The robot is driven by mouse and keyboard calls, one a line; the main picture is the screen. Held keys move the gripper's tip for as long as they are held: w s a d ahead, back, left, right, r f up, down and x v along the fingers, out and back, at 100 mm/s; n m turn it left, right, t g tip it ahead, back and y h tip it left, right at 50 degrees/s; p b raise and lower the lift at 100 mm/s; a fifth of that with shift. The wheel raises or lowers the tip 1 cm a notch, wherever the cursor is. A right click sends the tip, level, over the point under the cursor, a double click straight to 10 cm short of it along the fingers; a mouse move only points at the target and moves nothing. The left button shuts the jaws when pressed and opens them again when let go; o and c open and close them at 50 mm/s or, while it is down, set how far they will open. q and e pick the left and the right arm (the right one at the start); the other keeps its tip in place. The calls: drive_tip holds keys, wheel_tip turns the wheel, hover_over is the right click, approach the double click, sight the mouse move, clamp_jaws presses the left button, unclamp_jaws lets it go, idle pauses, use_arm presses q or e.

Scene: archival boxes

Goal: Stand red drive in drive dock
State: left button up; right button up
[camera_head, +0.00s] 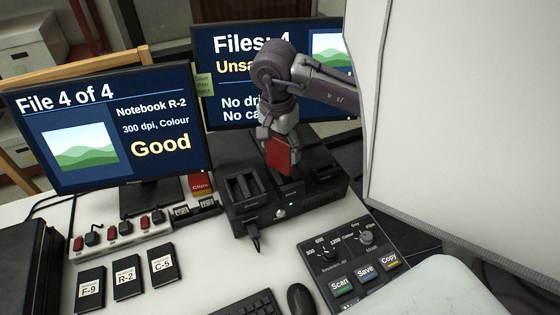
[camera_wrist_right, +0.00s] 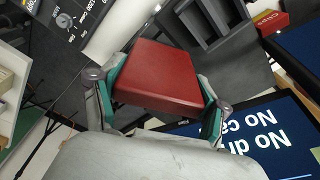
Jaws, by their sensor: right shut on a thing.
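The red drive (camera_head: 279,156) is held in my right gripper (camera_head: 277,140), over the black drive dock (camera_head: 290,208). In the right wrist view the red drive (camera_wrist_right: 158,76) lies between the two teal-lined fingers of the gripper (camera_wrist_right: 158,95), one on each side. The dock has a raised bay with open slots (camera_head: 243,184) on its left, and slots also show beyond the drive in the wrist view (camera_wrist_right: 212,22). I cannot tell whether the drive's lower end touches the dock. My left gripper is not in view.
Two monitors (camera_head: 110,135) stand behind the dock. A red Clips box (camera_head: 201,185) is left of it. A control panel (camera_head: 352,262) and mouse (camera_head: 300,298) are in front. Black notebooks (camera_head: 127,283) lie front left. A large white panel (camera_head: 460,130) fills the right.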

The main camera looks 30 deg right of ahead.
wheel_tip(320, 180, up, 2)
drive_tip(key=w+d+m+p, duration=0.2)
drive_tip(key=w+m, duration=0.1)
drive_tip(key=m, duration=0.2)
use_arm(q)
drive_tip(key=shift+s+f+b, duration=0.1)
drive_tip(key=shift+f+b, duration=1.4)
drive_tip(key=shift+b, duration=1.5)
use_arm(e)
drive_tip(key=shift+m+g, duration=0.3)
drive_tip(key=shift+m, duration=0.1)
drive_tip(key=shift+w+d+f, duration=0.1)
drive_tip(key=shift+d+f, duration=0.05)
drive_tip(key=shift+f, duration=1.35)
drive_tip(key=shift+d+f, duration=0.2)
drive_tip(key=shift+f, duration=1.25)
drive_tip(key=shift+w+d+f, duration=0.1)
drive_tip(key=shift+d+f, duration=0.05)
drive_tip(key=shift+f, duration=1.35)
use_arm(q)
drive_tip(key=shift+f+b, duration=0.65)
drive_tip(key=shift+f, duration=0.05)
use_arm(e)
drive_tip(key=shift+f, duration=0.95)
drive_tip(key=o, duration=1.3)
drive_tip(key=shift+s, duration=0.1)
wheel_tip(320, 180, up, 12)
drive_tip(key=a, duration=0.1)
drive_tip(key=shift+a, duration=0.2)
